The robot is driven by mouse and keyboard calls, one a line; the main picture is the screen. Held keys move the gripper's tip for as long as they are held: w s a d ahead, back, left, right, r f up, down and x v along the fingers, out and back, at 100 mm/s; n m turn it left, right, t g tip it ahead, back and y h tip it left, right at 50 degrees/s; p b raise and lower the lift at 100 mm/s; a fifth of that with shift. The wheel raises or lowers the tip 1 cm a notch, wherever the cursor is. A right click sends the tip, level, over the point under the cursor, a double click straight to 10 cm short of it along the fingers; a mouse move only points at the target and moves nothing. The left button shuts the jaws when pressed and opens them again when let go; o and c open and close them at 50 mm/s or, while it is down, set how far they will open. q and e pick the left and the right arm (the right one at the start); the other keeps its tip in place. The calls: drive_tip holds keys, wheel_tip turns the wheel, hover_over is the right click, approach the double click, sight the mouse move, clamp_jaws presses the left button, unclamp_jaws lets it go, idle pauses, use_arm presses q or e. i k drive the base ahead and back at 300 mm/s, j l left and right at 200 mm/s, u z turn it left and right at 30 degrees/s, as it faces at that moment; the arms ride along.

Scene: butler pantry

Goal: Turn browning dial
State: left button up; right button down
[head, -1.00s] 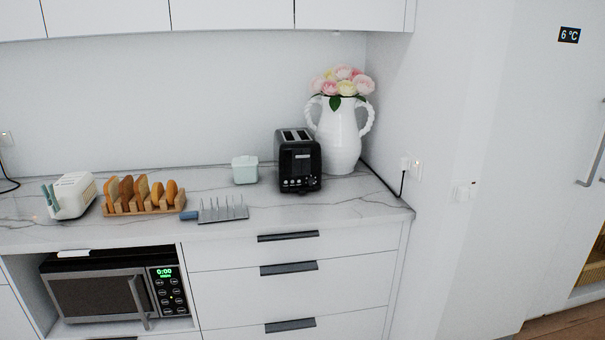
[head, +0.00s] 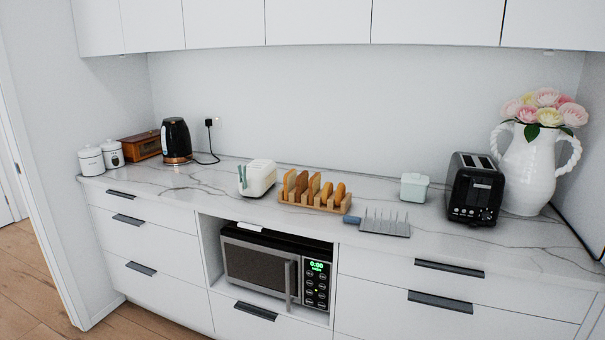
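A black two-slot toaster (head: 474,189) stands upright on the marble counter at the right, in front of a white vase. Its controls (head: 472,214) are low on the front face, too small to tell the browning dial apart or read its setting. A smaller cream appliance with a pale green part (head: 258,178) sits on the counter left of the middle; I cannot tell if it has a dial. Neither of my grippers shows in the head view.
A wooden rack with toast slices (head: 314,192), a metal rack (head: 383,223) and a pale green lidded box (head: 414,187) stand left of the toaster. A microwave (head: 262,268) sits below. A flower vase (head: 533,172), kettle (head: 176,138) and canisters (head: 91,161) also stand on the counter.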

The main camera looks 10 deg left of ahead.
sight(486, 216)
drive_tip(key=i+j, duration=1.2)
drive_tip(key=i, duration=0.15)
drive_tip(key=i+j, duration=0.55)
drive_tip(key=i, duration=0.15)
drive_tip(key=z, duration=1.85)
drive_tip(key=l+z, duration=0.3)
drive_tip(key=l, duration=0.15)
drive_tip(key=i+l+z, duration=0.15)
drive_tip(key=l+z, duration=0.15)
drive_tip(key=l, duration=0.15)
drive_tip(key=i+l+z, duration=0.15)
drive_tip(key=l+z, duration=0.15)
drive_tip(key=l, duration=0.1)
